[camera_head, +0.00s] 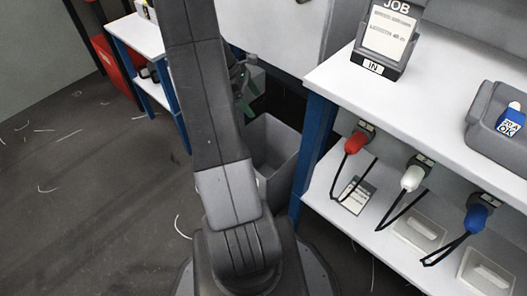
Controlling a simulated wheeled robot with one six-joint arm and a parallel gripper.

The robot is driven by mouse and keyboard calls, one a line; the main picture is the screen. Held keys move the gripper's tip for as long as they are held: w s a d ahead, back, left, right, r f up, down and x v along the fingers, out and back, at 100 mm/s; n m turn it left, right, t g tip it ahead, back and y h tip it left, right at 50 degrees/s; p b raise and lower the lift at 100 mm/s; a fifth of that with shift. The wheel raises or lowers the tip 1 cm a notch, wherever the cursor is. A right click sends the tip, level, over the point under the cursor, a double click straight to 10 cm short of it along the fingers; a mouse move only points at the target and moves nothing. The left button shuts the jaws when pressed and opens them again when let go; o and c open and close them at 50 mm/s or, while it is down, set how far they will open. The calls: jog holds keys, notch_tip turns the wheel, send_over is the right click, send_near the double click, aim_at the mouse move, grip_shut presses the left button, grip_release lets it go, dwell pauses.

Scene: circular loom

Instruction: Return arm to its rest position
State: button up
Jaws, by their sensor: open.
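My arm (213,110) rises from its base at the bottom middle and runs up past the top edge of the head view.
A white workbench (425,110) with blue legs stands close on the right, bearing a JOB holder (388,35) and a grey case (496,130). Red, white and blue handles hang below. A grey bin (272,148) stands right beside my arm. Thread-littered floor (80,190) lies open at left.

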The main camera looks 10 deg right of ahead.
jog(key=b+x, duration=0.5)
jog(key=x, duration=0.9)
jog(key=shift+a+r+p, duration=0.15)
jog(key=shift+r+p, duration=1.65)
jog(key=shift+r, duration=0.4)
